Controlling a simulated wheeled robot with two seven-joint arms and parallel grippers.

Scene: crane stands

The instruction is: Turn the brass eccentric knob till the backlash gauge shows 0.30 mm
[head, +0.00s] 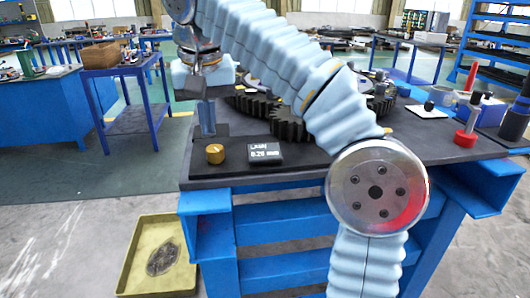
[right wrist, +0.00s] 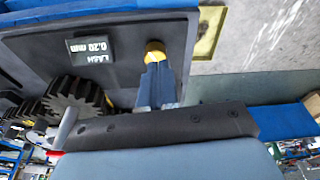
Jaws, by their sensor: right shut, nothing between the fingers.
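The brass knob (head: 215,153) stands on the dark bench top near its front left corner. The backlash gauge (head: 265,153), a small black block right of the knob, appears to read 0.20 mm; its display also shows in the right wrist view (right wrist: 92,49). My right gripper (head: 208,131) points down, shut and empty, just above and behind the knob in the head view. In the right wrist view its fingers (right wrist: 156,66) overlap the near edge of the knob (right wrist: 155,48); whether they touch it I cannot tell. My left gripper is not in view.
Large dark gears (head: 289,126) stand behind the gauge, partly hidden by my right arm. A red-based cylinder (head: 466,136) and a white pad (head: 426,111) are at the bench's right. A yellow tray (head: 140,278) lies on the floor.

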